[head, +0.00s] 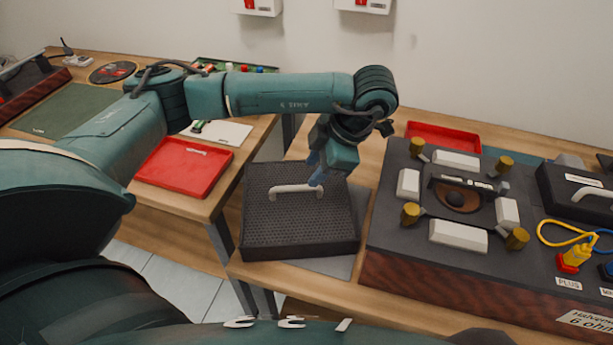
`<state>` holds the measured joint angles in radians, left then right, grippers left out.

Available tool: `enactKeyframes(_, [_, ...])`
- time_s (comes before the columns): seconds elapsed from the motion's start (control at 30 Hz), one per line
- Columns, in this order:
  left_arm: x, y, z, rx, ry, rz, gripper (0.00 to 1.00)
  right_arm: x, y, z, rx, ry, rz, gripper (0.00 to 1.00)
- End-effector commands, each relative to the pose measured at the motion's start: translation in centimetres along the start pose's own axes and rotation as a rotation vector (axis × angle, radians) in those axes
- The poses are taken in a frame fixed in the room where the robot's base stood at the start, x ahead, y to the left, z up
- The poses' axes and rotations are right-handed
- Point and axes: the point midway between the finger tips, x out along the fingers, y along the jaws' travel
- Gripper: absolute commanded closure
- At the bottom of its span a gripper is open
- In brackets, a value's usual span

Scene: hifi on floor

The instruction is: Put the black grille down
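The black grille (300,226) is a square perforated panel with a pale bar handle (296,189) on top. It lies flat over a grey mat (341,266) on the wooden table, left of the speaker box. I cannot tell whether it touches the mat or is slightly above it. My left gripper (317,176) points down at the right end of the handle, its blue fingers right at the bar. The fingers are small and partly hidden, so their grip on the handle is unclear. My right gripper is not in view.
The speaker box (402,241) stands close right of the grille, with pale blocks, brass-coloured posts and yellow cables on top. A red tray (182,168) lies on the left table, across a gap. Another red tray (446,137) lies behind the speaker box.

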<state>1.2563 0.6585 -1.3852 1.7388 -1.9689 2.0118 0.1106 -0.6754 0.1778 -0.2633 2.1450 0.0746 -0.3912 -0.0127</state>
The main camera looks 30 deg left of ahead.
Motion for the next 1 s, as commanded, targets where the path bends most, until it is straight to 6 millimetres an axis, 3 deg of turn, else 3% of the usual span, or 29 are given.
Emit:
enactKeyframes(0.03, [-1.6,0.2,-0.1,0.000,-0.002,0.007,0.66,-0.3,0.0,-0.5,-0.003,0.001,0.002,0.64])
enactKeyframes(0.1, [-2.9,0.2,-0.1,-0.001,-0.003,0.006,0.66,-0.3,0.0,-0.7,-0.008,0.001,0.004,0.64])
enactKeyframes(0.3, [-5.3,0.1,0.0,-0.001,-0.001,0.003,0.66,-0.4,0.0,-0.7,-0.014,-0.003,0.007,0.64])
enactKeyframes(1.0, [-5.8,0.0,0.0,0.000,0.001,0.000,0.66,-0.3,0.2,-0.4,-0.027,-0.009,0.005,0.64])
